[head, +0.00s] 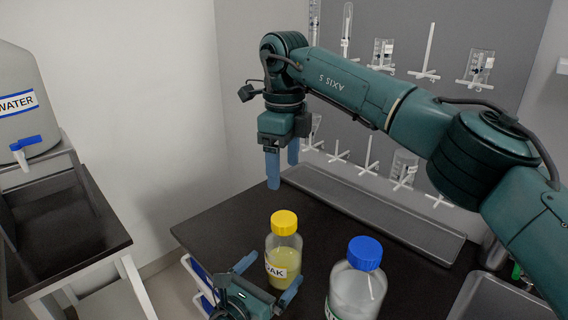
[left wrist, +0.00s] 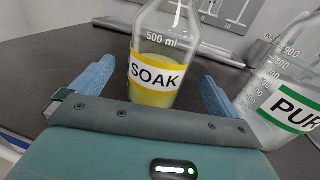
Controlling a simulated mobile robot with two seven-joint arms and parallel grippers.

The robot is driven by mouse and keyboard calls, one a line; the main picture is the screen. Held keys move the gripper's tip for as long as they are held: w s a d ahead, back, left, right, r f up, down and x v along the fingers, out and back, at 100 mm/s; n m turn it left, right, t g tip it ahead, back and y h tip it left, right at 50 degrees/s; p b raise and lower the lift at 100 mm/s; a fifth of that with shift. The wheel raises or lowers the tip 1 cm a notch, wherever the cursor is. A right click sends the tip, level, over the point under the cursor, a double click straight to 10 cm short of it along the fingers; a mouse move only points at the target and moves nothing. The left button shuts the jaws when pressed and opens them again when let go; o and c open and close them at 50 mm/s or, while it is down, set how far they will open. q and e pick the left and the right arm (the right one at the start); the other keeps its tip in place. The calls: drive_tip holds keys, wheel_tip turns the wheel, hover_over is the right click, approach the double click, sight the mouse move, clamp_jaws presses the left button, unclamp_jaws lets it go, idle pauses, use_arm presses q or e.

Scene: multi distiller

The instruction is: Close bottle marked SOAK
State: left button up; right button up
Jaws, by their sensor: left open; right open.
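The bottle marked SOAK (head: 284,258) stands upright on the dark bench, part full of yellow liquid. A yellow cap (head: 284,222) sits on its top; I cannot tell how tight it is. In the left wrist view the SOAK bottle (left wrist: 156,75) shows its label, and its top is out of frame. My left gripper (head: 268,278) is open, low at the bottle, with one finger to each side and gaps visible in the left wrist view (left wrist: 155,85). My right gripper (head: 283,176) is open and empty, pointing down above and behind the yellow cap.
A blue-capped clear bottle (head: 355,285) stands close on the right; its green-edged label starting PUR shows in the left wrist view (left wrist: 290,112). A grey tray (head: 400,228) lies along the back under a glassware rack. A water tank (head: 22,100) and sink stand at left.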

use_arm(q)
drive_tip(key=v, duration=0.6)
drive_tip(key=shift+s+a+f+b, duration=0.1)
drive_tip(key=shift+s+a+b, duration=0.1)
drive_tip(key=shift+b, duration=0.2)
drive_tip(key=shift+s+a, duration=0.3)
drive_tip(key=shift+s, duration=0.15)
